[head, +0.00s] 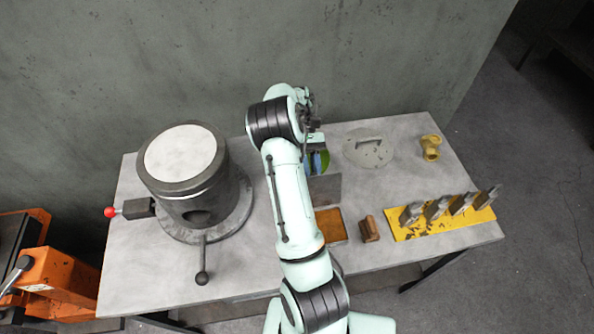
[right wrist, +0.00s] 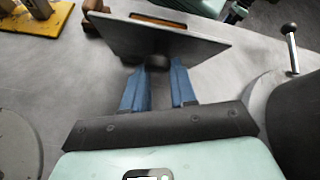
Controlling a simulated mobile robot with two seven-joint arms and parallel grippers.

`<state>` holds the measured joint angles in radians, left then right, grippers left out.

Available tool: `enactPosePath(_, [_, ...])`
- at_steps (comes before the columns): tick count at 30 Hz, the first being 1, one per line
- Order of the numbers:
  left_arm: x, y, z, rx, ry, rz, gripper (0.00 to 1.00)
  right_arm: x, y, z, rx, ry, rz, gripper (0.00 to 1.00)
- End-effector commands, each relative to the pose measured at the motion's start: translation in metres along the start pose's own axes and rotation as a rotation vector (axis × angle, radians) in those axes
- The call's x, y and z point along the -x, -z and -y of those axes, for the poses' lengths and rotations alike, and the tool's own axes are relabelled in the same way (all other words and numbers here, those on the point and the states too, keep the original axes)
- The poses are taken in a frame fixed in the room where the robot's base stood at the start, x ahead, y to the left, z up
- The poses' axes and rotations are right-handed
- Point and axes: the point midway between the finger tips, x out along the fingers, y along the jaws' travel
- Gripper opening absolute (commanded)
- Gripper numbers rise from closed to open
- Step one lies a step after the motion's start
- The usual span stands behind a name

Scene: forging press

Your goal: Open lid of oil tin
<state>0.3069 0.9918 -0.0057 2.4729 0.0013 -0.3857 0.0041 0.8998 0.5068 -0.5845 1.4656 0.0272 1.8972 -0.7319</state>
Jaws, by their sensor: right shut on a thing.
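The oil tin (head: 331,226) shows in the head view as a low open rectangle with a brown-orange inside, partly hidden by my right arm. Its grey lid (head: 326,189) stands raised at the tin's far side. In the right wrist view the lid (right wrist: 190,40) is a tilted grey plate, with a strip of the brown tin (right wrist: 158,20) beyond it. My right gripper (right wrist: 158,75), with blue fingers, is behind the lid and shut on its dark knob (right wrist: 157,62). In the head view the right gripper (head: 318,160) is partly hidden by its own arm. My left gripper is not in view.
A large round metal pot (head: 195,205) with a red-tipped lever stands left. A brown block (head: 369,228) and a yellow mat (head: 410,232) with several grey pieces lie right. A round handled plate (head: 355,152) and a brass fitting (head: 431,147) are at the back right.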

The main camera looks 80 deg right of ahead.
Motion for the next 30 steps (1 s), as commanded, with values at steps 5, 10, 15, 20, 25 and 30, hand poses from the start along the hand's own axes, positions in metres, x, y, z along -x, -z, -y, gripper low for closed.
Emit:
enactPosePath(5, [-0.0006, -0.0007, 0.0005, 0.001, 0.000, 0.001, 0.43, -0.0024, -0.0012, -0.0103, -0.009, -0.002, 0.011, 0.00])
enactPosePath(10, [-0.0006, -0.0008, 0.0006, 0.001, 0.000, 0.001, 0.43, -0.0026, -0.0013, -0.0106, -0.009, -0.002, 0.013, 0.00])
enactPosePath(15, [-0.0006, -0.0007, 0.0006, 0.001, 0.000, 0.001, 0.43, -0.0028, -0.0015, -0.0107, -0.009, -0.001, 0.014, 0.33])
enactPosePath(20, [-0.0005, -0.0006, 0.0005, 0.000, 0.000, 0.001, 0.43, -0.0024, -0.0013, -0.0090, -0.007, 0.001, 0.013, 0.53])
enactPosePath(25, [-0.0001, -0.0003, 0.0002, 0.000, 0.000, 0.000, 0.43, -0.0016, -0.0011, -0.0074, -0.004, 0.001, 0.012, 0.53])
enactPosePath(30, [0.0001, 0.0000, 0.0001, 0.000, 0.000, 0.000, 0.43, -0.0013, -0.0010, -0.0066, -0.002, 0.002, 0.011, 0.53])
